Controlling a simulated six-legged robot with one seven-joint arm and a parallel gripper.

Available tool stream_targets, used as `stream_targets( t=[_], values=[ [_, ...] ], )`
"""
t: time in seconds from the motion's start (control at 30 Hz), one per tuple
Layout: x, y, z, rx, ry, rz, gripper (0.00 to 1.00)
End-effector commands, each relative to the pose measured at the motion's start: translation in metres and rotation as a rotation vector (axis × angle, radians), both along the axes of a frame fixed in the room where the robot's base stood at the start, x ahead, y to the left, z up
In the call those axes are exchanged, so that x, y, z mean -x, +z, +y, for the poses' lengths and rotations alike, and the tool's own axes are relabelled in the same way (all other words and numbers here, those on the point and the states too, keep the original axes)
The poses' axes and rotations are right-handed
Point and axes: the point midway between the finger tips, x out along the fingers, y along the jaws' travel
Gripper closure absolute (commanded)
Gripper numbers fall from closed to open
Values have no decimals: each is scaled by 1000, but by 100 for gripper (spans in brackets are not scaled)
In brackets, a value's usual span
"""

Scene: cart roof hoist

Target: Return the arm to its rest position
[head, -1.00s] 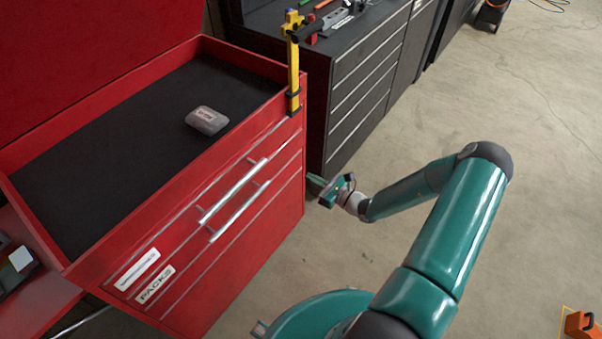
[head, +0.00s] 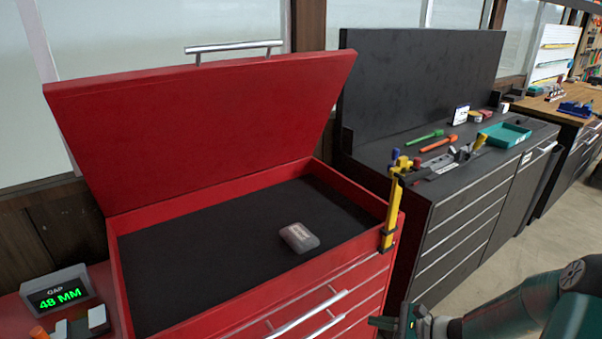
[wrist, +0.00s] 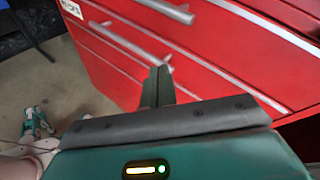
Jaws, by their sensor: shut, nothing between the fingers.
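My gripper (head: 412,322) shows at the lower edge of the head view, in front of the right end of the red tool cart (head: 128,255). In the wrist view my gripper's fingers (wrist: 158,82) are together with nothing between them. They point toward the red drawer fronts and a silver drawer handle (wrist: 130,42). I cannot tell how far the fingertips are from the drawers. My teal arm comes in from the lower right of the head view.
The cart's lid (head: 205,125) stands open, and a grey pack (head: 299,238) lies on its black liner. A yellow clamp (head: 391,215) stands at the cart's right corner. A dark cabinet (head: 440,220) stands beside it. A display (head: 57,292) reads 48 MM. Floor (head: 505,262) shows at right.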

Motion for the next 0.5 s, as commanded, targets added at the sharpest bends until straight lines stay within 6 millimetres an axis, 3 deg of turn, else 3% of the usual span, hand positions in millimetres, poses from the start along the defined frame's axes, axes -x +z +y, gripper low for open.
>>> stream_targets(
  t=[0.2,0.5],
  values=[
    [27,50,30,271,268,-82,100],
    [71,113,53,629,576,-211,100]
  ],
)
